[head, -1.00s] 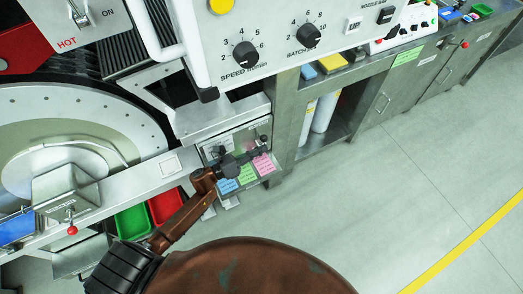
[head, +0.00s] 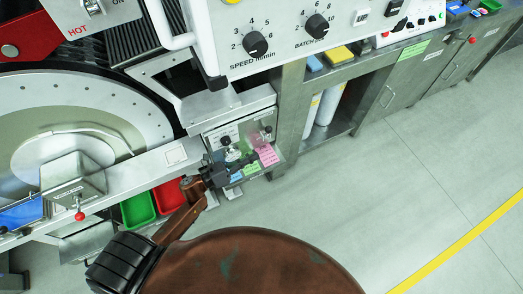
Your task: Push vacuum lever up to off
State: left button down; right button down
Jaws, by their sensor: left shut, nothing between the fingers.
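A small grey panel (head: 212,137) sits below the white control box. Two dark round knobs stand out from it, a left knob (head: 226,141) and a right knob (head: 267,130). I cannot read their labels, so I cannot tell which is the vacuum lever. My left gripper (head: 250,158) comes in from the lower left, shut and empty. Its fingers lie in front of the panel's lower part, below the knobs, and partly cover the coloured notes. I cannot tell whether it touches anything. My right gripper is not in view.
The white control box (head: 285,60) with its dials overhangs above. A green bin (head: 138,210) and a red bin (head: 168,196) are left of the gripper. A steel box (head: 72,180) with a red-tipped lever stands further left. The floor at right is clear.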

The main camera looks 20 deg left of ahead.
pick_arm(q)
jog(key=v, duration=0.2)
jog(key=shift+s+a, duration=0.15)
jog(key=shift+s, duration=0.2)
dwell(0.4)
